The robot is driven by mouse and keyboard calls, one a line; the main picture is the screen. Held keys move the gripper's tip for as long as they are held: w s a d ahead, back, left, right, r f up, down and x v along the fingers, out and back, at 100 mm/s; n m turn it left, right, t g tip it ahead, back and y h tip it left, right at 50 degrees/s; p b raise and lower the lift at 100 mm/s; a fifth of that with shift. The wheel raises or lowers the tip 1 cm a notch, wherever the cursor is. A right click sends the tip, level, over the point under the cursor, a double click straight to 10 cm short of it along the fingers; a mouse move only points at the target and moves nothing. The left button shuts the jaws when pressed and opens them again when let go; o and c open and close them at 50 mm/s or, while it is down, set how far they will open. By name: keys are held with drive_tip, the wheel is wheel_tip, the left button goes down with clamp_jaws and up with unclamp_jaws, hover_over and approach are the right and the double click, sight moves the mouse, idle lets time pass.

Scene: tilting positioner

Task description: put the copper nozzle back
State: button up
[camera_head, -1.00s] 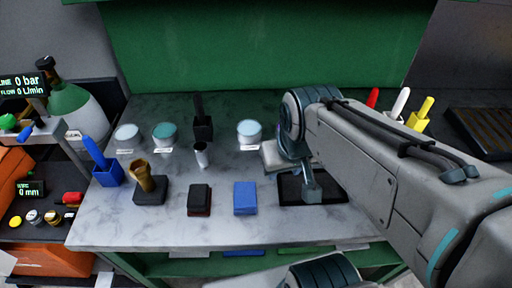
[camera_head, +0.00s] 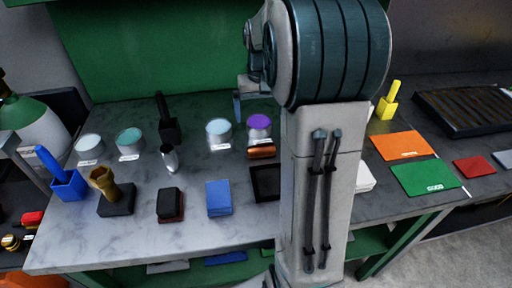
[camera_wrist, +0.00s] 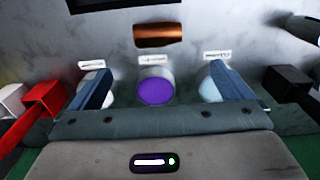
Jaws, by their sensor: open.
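The copper nozzle (camera_head: 261,152) is a short, shiny copper cylinder lying on its side on the grey marble worktop, in front of the purple-topped jar (camera_head: 259,127). In the wrist view the nozzle (camera_wrist: 158,34) lies above the jar (camera_wrist: 156,87) and its white label. My gripper (camera_wrist: 158,76) is open and empty, its blue-grey fingers wide apart, with the purple jar showing between them and the nozzle beyond their tips. In the head view my arm hides most of the gripper.
A dark square tray (camera_head: 266,183) lies in front of the nozzle, partly behind my arm. A teal-topped jar (camera_head: 130,140), a pale-topped jar (camera_head: 219,132) and a black holder (camera_head: 170,130) stand to the left. Orange (camera_head: 402,146) and green (camera_head: 428,177) mats lie at right.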

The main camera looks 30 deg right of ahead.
sight(261, 151)
drive_tip(key=f, duration=0.9)
drive_tip(key=f+p, duration=0.1)
drive_tip(key=f, duration=0.4)
drive_tip(key=shift+w+d+f, duration=0.15)
drive_tip(key=shift+w+d, duration=0.1)
drive_tip(key=shift+w, duration=0.05)
drive_tip(key=c, duration=1.2)
drive_tip(key=shift+c, duration=0.2)
